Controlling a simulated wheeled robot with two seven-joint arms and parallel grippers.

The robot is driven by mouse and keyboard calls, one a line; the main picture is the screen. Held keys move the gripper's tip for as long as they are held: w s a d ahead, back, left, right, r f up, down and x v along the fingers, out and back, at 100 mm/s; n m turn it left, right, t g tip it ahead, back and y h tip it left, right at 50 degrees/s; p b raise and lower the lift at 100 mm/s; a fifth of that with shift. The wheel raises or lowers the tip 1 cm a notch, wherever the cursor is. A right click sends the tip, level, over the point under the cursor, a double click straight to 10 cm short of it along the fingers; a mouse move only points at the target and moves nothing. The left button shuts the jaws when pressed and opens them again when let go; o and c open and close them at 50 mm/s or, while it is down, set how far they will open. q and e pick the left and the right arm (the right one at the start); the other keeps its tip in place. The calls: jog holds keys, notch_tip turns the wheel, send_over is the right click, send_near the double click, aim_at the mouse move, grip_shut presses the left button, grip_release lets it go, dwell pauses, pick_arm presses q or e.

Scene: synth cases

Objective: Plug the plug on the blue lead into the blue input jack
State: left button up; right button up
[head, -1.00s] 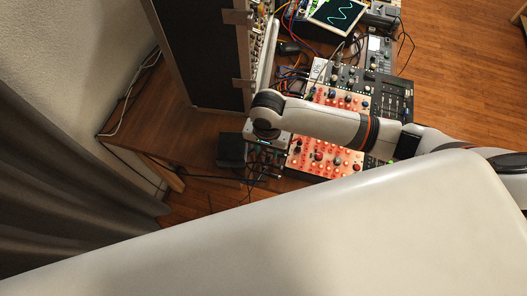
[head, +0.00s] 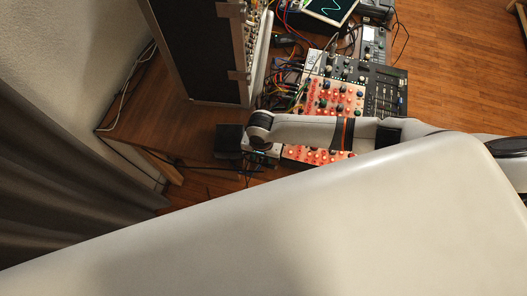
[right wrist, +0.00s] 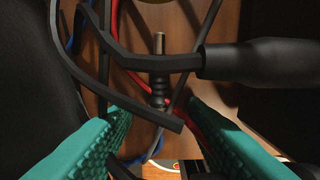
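In the right wrist view, a slim dark plug with a metal tip (right wrist: 158,45) stands upright between and beyond my fingers; its lead colour is unclear. Blue lead pieces (right wrist: 153,146) show behind the dark cables. My right gripper (right wrist: 159,115) has teal ridged pads spread wide apart, with nothing visibly pinched. In the head view, my right gripper (head: 262,152) is at the near left corner of the red-lit panel, partly hidden by its own wrist. I cannot pick out the blue input jack. My left gripper is not in view.
A thick black cylindrical part (right wrist: 262,62) and dark cables crowd the wrist view; a red cable (right wrist: 130,87) runs among them. The red-lit panel (head: 330,100), a dark mixer-like unit (head: 385,92) and a tall black case (head: 195,50) surround the arm. A small black box (head: 228,140) sits left.

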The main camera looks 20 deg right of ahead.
jog(key=shift+c, duration=1.3)
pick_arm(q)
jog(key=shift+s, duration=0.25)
pick_arm(e)
grip_shut()
jog(key=shift+r, duration=0.15)
